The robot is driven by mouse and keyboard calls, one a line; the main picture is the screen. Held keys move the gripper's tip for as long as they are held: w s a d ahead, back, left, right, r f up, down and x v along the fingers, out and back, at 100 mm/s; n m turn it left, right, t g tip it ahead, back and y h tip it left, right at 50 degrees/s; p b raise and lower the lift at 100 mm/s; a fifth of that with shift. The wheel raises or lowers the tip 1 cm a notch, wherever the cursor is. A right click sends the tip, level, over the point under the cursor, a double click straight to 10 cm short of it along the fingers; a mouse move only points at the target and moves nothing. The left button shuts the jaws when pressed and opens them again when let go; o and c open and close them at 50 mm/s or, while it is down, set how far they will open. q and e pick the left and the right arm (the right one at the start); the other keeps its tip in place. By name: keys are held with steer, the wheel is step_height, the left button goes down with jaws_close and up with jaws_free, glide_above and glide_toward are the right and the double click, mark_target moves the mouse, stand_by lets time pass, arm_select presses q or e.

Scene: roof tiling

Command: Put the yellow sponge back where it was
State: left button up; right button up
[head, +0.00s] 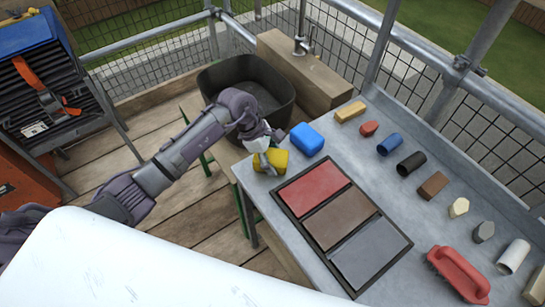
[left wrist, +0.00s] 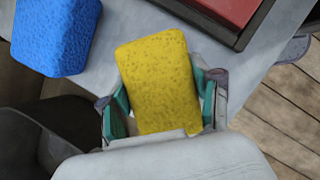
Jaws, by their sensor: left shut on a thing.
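The yellow sponge (head: 275,161) is at the near left corner of the grey metal table (head: 400,180), just left of the blue sponge (head: 307,139). My left gripper (head: 266,161) is shut on the yellow sponge. In the left wrist view the yellow sponge (left wrist: 160,82) sits between the green-padded fingers (left wrist: 165,105), and the blue sponge (left wrist: 55,35) lies apart at the upper left. I cannot tell whether the yellow sponge touches the table. My right gripper does not show.
A framed tray with red, brown and grey panels (head: 340,221) lies close to the yellow sponge. Several small blocks and cylinders line the table's far side. A red brush (head: 458,275) is at the right. A dark basin (head: 245,85) stands beyond my left gripper.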

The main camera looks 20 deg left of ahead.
arm_select(q)
steer(key=o, duration=1.3)
steer(key=shift+f, duration=0.1)
steer(key=shift+r, duration=0.25)
steer(key=shift+a+r, duration=0.2)
steer(key=b+v, duration=0.1)
steer(key=v, duration=1)
steer(key=shift+r, duration=0.2)
